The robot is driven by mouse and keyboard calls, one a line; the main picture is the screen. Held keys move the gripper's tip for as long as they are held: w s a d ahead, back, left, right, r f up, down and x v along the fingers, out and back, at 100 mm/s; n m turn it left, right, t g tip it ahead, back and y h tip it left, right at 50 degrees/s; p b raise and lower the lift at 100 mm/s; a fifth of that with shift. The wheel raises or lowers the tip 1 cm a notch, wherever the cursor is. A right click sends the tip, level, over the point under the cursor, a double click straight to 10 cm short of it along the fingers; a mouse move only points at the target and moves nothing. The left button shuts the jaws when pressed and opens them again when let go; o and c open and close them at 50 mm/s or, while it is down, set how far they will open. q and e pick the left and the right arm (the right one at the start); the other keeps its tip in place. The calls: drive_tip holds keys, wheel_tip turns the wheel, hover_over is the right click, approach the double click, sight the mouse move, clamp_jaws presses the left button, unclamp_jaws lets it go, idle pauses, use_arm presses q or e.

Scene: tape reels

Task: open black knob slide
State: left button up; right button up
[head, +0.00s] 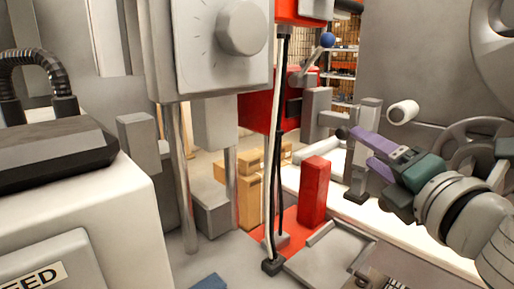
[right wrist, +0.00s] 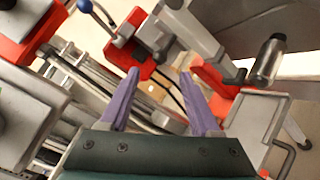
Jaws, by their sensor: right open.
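A small dark round knob (head: 342,133) shows beside my right gripper's fingertips in the head view. It appears to sit by a grey metal slide block (head: 366,120); I cannot tell whether the fingers touch it. My right gripper (head: 364,146) comes in from the right, with purple fingers. In the right wrist view the gripper (right wrist: 160,74) is open, with its fingers spread and nothing visibly held between them. Grey and red machine parts lie beyond the fingertips. I cannot make out the black knob for sure in that view. My left gripper is not in view.
A blue ball knob (head: 327,40) on a lever stands above. A pale cylindrical handle (head: 402,111) is close above my right gripper. A red block (head: 314,190) and a grey tray (head: 330,250) lie lower left of it. A large grey dial (head: 242,28) is at upper left.

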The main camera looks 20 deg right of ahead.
sight(347, 135)
drive_tip(key=w, duration=0.3)
drive_tip(key=w+d, duration=0.1)
drive_tip(key=w, duration=0.2)
drive_tip(key=w+d, duration=0.1)
drive_tip(key=w, duration=0.2)
drive_tip(key=shift+w, duration=0.15)
clamp_jaws()
drive_tip(key=shift+r, duration=0.1)
idle(1.1)
